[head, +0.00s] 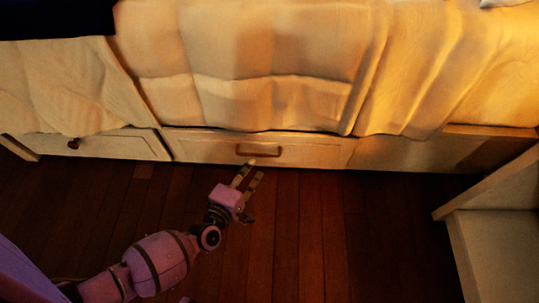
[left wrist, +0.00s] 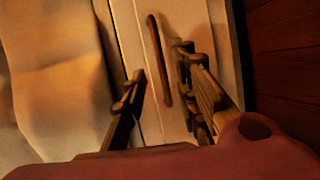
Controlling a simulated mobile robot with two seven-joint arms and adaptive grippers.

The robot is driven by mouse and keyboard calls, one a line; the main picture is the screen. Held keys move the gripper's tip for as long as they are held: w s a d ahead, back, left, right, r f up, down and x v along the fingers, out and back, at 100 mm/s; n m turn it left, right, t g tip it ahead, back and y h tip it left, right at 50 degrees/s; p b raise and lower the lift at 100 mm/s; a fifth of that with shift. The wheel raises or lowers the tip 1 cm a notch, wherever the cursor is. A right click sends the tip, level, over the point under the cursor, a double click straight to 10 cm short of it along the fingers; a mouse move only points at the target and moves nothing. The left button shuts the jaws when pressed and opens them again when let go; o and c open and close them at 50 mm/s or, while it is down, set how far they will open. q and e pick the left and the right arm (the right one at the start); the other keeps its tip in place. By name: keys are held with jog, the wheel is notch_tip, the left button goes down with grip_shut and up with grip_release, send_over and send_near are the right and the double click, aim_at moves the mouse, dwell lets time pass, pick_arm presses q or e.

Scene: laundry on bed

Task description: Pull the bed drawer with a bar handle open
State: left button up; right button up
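The bed drawer (head: 207,149) has a pale front under the bedspread, and its front looks flush with the panels beside it. Its brown bar handle (head: 259,151) lies level across the front. My left gripper (head: 256,170) is open and empty, with its fingertips just in front of and below the handle. In the left wrist view the bar handle (left wrist: 159,60) runs between the two spread fingers of the left gripper (left wrist: 160,60). I cannot tell whether a finger touches the handle or the drawer front (left wrist: 128,30). My right gripper is not in view.
A second drawer (head: 100,146) with a round knob (head: 74,143) is to the left. The cream bedspread (head: 270,60) hangs over the drawers' top edge. A pale cabinet (head: 495,235) stands at the right. The dark wooden floor (head: 330,230) before the drawer is clear.

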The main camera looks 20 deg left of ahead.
aim_at(259, 155)
pick_arm(q)
jog(key=b+x, duration=0.3)
jog(key=x, duration=0.4)
jog(key=shift+w+a, duration=0.1)
jog(key=shift+w, duration=0.2)
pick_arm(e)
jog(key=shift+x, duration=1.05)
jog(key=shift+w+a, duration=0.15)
pick_arm(q)
grip_shut()
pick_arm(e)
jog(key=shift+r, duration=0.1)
